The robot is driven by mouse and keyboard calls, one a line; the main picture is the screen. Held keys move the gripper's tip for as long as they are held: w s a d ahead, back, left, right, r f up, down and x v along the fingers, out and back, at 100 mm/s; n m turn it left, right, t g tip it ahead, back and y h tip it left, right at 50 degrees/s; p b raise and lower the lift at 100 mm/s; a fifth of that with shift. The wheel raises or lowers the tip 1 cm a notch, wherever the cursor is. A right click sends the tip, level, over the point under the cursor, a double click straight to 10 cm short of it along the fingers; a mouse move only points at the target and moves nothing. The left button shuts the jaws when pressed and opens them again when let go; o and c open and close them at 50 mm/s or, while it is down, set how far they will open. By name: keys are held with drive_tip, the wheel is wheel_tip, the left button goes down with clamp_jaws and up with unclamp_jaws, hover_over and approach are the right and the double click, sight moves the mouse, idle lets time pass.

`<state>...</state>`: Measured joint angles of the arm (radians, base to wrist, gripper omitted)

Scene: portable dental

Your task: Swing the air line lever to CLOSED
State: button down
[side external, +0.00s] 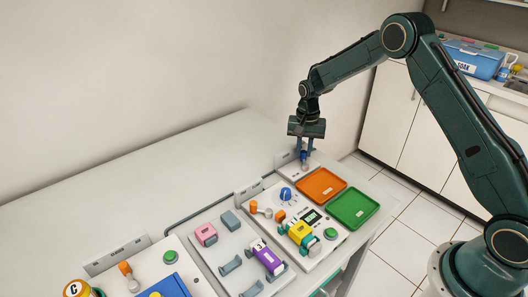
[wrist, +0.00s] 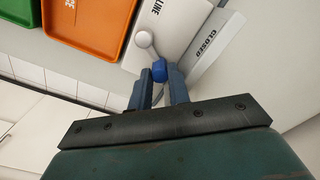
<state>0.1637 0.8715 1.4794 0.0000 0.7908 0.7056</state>
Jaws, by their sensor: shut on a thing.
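The air line lever has a blue knob (wrist: 160,70) and a pale round hub (wrist: 145,39), joined by a short arm. It is mounted on a white plate (wrist: 168,22) with "LINE" partly readable. An upright sign (wrist: 207,45) reading "CLOSED" runs along the right edge of that plate in the wrist view. My gripper (wrist: 160,80) is shut on the blue knob, one finger on each side. In the side external view, my gripper (side external: 304,149) points down over the plate (side external: 297,171) at the table's far end. The rest of the sign's wording is hidden.
An orange tray (side external: 320,185) and a green tray (side external: 352,208) lie close beside the plate. A panel (side external: 314,261) with a blue dial, an orange-knobbed lever and a yellow block stands nearer. The table's left and back area is clear.

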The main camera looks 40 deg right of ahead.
drive_tip(key=shift+w+a+n, duration=0.1)
drive_tip(key=shift+n, duration=0.4)
drive_tip(key=c, duration=1.6)
unclamp_jaws()
drive_tip(key=shift+m, duration=0.4)
drive_tip(key=shift+s+d+m, duration=0.3)
drive_tip(key=shift+d+m, duration=0.1)
drive_tip(key=shift+m, duration=0.7)
wheel_tip(320, 180, up, 14)
drive_tip(key=shift+s+a+r+n+t, duration=0.45)
drive_tip(key=shift+s+a+r+n, duration=0.5)
drive_tip(key=shift+s+r, duration=1.4)
drive_tip(key=shift+s+a+r+n+t, duration=0.4)
drive_tip(key=shift+s+a+r+n, duration=0.5)
drive_tip(key=shift+s+r, duration=1.45)
drive_tip(key=shift+s+a+r+n+t, duration=0.45)
drive_tip(key=shift+s+a+r+n, duration=0.45)
drive_tip(key=shift+s+r, duration=1.45)
